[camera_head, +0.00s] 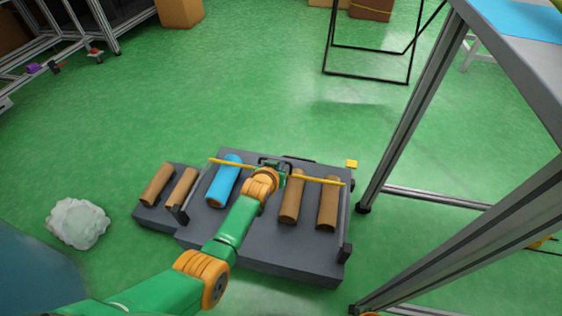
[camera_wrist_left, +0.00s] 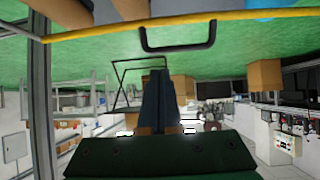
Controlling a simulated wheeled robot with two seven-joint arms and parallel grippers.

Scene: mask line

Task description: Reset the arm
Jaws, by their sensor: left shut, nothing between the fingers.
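My left arm (camera_head: 233,222), green with orange joints, reaches from the lower left over a dark grey cart (camera_head: 300,262) in the head view. My left gripper (camera_head: 272,164) is small there, at the cart's far side near the yellow bar, partly hidden by the wrist. In the left wrist view the dark fingers (camera_wrist_left: 157,75) are together, with nothing between them. My right gripper does not show.
The cart carries a blue roll (camera_head: 223,182) and brown rolls (camera_head: 292,200), with a yellow bar (camera_head: 318,180) across it. A metal frame table (camera_head: 420,110) stands at right. A whitish bundle (camera_head: 77,223) lies at left. Green floor (camera_head: 250,90) beyond the cart is clear.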

